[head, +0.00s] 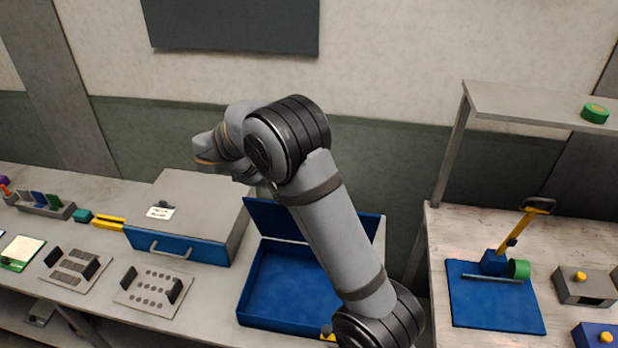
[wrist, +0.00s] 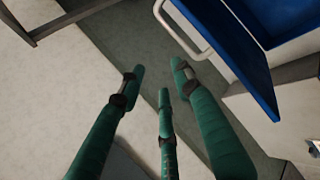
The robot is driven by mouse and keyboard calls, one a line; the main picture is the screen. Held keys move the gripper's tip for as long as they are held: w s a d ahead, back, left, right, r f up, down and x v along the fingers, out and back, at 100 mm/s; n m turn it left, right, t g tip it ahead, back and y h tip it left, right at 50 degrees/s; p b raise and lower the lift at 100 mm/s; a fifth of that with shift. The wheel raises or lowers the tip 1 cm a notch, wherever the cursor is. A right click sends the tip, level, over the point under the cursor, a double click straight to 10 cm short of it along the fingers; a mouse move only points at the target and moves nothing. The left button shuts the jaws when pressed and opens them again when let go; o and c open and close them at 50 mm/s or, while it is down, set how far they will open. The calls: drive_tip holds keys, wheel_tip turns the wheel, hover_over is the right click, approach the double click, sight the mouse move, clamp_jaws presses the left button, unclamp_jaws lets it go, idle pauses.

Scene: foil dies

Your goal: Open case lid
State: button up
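The blue case (head: 285,289) stands open on the bench in the head view, its empty tray facing up. Its blue lid (head: 268,217) stands raised along the tray's back edge, partly hidden by my arm. In the wrist view the lid (wrist: 228,48) is a tilted panel with a pale metal handle (wrist: 190,42) along its edge, and part of the tray (wrist: 285,15) shows beyond. My gripper (wrist: 160,75) has its green fingers spread, with nothing between them. The fingertips appear apart from the handle. In the head view the fingers are hidden behind my arm.
A grey box (head: 205,190) with a blue handled front stands left of the case. Two plates with holes and slots (head: 153,290) lie in front of it. At the right, a bench holds a blue mat (head: 490,310) with a yellow-handled tool, under a shelf (head: 530,102).

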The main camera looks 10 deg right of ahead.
drive_tip(key=shift+w+d+r+p, duration=0.45)
drive_tip(key=shift+w+d+p, duration=0.05)
drive_tip(key=shift+w+p, duration=0.1)
drive_tip(key=v, duration=1.2)
drive_tip(key=shift+s+r, duration=0.25)
drive_tip(key=shift+a, duration=0.15)
drive_tip(key=x, duration=1.2)
drive_tip(key=shift+s, duration=0.1)
